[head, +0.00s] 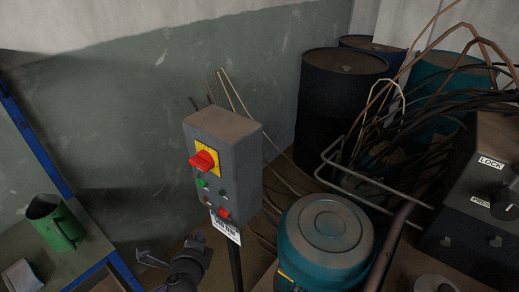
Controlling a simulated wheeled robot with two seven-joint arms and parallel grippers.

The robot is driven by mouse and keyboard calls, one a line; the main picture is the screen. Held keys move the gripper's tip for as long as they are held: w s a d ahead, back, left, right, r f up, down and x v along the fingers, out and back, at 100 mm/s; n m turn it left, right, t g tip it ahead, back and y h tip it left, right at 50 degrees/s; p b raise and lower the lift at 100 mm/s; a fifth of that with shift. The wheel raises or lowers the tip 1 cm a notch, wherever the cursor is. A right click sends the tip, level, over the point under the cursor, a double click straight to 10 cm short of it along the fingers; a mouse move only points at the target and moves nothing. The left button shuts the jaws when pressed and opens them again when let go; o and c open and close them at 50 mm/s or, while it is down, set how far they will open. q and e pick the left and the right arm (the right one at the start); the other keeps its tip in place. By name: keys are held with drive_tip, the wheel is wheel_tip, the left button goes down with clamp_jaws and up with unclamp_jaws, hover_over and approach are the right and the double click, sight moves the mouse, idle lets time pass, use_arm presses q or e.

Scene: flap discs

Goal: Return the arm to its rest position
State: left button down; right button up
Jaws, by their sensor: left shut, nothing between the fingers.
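My left gripper (149,259) is low in the head view, left of centre, with its dark wrist to the right of it. Its fingers point left and are shut with nothing held. It is in front of and below a grey control box (222,160) on a dark post, and it looks apart from the box. The box has a red rotary switch on a yellow plate and several small buttons. My right gripper is not in view.
A green jug (54,223) stands on a blue-edged bench (92,247) at left. A teal round-topped machine (325,240) is right of the post. Cables (400,130), dark drums (343,100) and a panel marked LOCK (480,205) crowd the right.

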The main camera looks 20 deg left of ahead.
use_arm(q)
drive_tip(key=s+f+n+g+h, duration=0.1)
drive_tip(key=s+f+n+g, duration=0.2)
drive_tip(key=s+f, duration=0.4)
drive_tip(key=s+f+n+g, duration=0.3)
drive_tip(key=s+f, duration=0.1)
drive_tip(key=f, duration=0.5)
drive_tip(key=s+d+f+n+g+h, duration=0.1)
drive_tip(key=s+d+f+n+g, duration=0.1)
drive_tip(key=s, duration=0.6)
drive_tip(key=s+d+f+n+g, duration=0.2)
drive_tip(key=s+f+n, duration=0.2)
drive_tip(key=s, duration=0.5)
drive_tip(key=s+d+f+n+g+h, duration=0.1)
drive_tip(key=s+d+f+n+g, duration=0.1)
drive_tip(key=s, duration=0.6)
wheel_tip(320, 180, down, 3)
drive_tip(key=shift+s+d+r+n+h, duration=0.15)
drive_tip(key=shift+s+d+n+h, duration=0.15)
drive_tip(key=shift+n, duration=0.5)
